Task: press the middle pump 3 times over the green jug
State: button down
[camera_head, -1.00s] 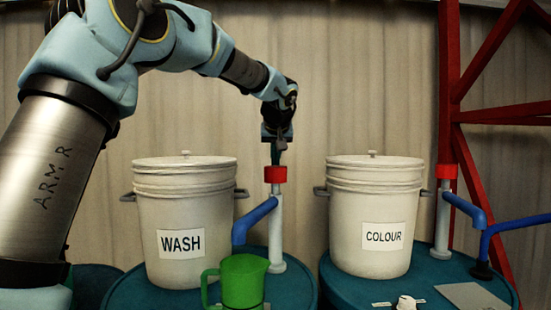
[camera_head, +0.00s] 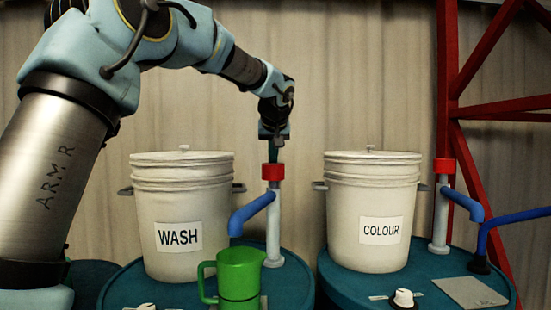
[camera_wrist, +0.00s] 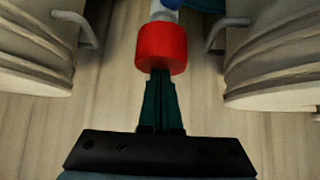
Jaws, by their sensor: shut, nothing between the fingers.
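The pump beside the WASH tank has a red cap (camera_head: 273,171) on a white post with a blue spout (camera_head: 250,212). My gripper (camera_head: 275,150) is shut and empty, pointing down just above this cap. In the wrist view the closed fingertips (camera_wrist: 160,76) meet the edge of the red cap (camera_wrist: 161,48); I cannot tell whether they touch it. The green jug (camera_head: 239,275) stands upright on the blue-green drum top, under the spout. Another pump with a red cap (camera_head: 444,166) stands right of the COLOUR tank.
The white WASH tank (camera_head: 180,210) stands left of the near pump and the COLOUR tank (camera_head: 372,225) right of it, both lidded. A blue pipe (camera_head: 510,218) and red steel frame (camera_head: 447,80) are at the right. A grey plate (camera_head: 470,292) lies on the right drum.

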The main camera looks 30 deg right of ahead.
notch_tip(320, 180, up, 2)
jog(key=shift+r+p, duration=0.15)
jog(key=shift+p, duration=0.35)
jog(key=b+v, duration=0.3)
jog(key=v, duration=0.6)
jog(key=shift+s+a+b, duration=0.15)
jog(key=shift+s+b, duration=0.15)
jog(key=shift+b, duration=0.1)
jog(key=shift+r, duration=0.25)
jog(key=shift+s+r+b, duration=0.1)
jog(key=shift+r+b, duration=0.45)
jog(key=shift+r, duration=1.05)
jog(key=shift+f, duration=0.1)
